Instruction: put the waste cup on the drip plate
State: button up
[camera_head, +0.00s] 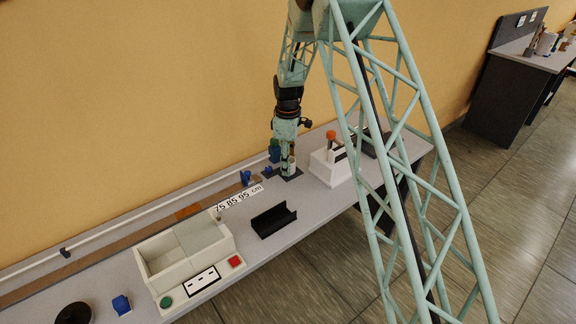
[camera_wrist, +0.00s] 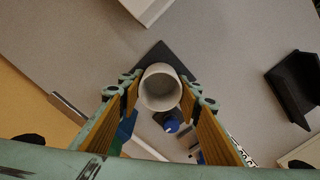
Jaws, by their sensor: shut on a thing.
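The waste cup, a white round cup (camera_wrist: 160,88), is between the fingers of my gripper (camera_wrist: 162,90), which is shut on it. In the wrist view I look down into its open top, and it looks empty. The drip plate, a dark square plate (camera_wrist: 158,53), shows beneath and around the cup. In the head view my gripper (camera_head: 287,162) points down over the dark plate (camera_head: 291,175), and the cup (camera_head: 291,166) is partly hidden by the fingers. I cannot tell whether the cup touches the plate.
A white block holder (camera_head: 322,170) with an orange-topped item stands right of the plate. A black open tray (camera_head: 273,220) lies towards the front left. Blue fittings (camera_head: 246,178) and a rail run along the back. A pale machine box (camera_head: 158,262) with buttons stands further left.

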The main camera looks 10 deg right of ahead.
jog(key=o, duration=0.8)
jog(key=shift+o, duration=0.2)
jog(key=shift+r, duration=0.1)
notch_tip(320, 180, up, 11)
jog(key=shift+r+p, duration=0.2)
jog(key=shift+p, duration=0.65)
jog(key=shift+r, duration=0.3)
